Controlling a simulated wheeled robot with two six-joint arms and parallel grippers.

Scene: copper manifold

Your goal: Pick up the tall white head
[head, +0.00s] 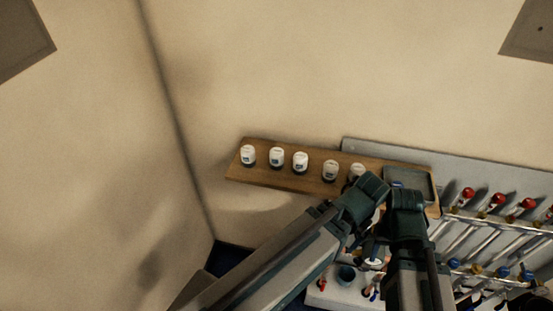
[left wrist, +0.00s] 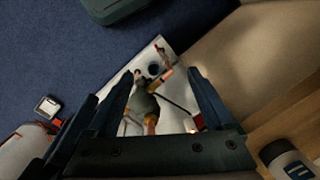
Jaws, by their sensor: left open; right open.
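Several white heads with dark bases stand upright in a row on a wooden shelf (head: 225,175). The leftmost head (head: 248,155) looks slightly tall, but I cannot tell surely which is the tall one. The rightmost head (head: 357,171) is partly hidden by my left wrist. A white head with a dark label (left wrist: 287,160) also shows at the lower right of the left wrist view. My left gripper (left wrist: 162,73) is open, with nothing held, above a white tray and beside the shelf. My right gripper (head: 376,247) is open, below the shelf's right end, partly hidden between the arms.
A grey bin (head: 420,180) sits at the shelf's right end. A pipe manifold with red and blue knobs (head: 497,198) stands at the right. My two arms are close together. The wall rises behind the shelf.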

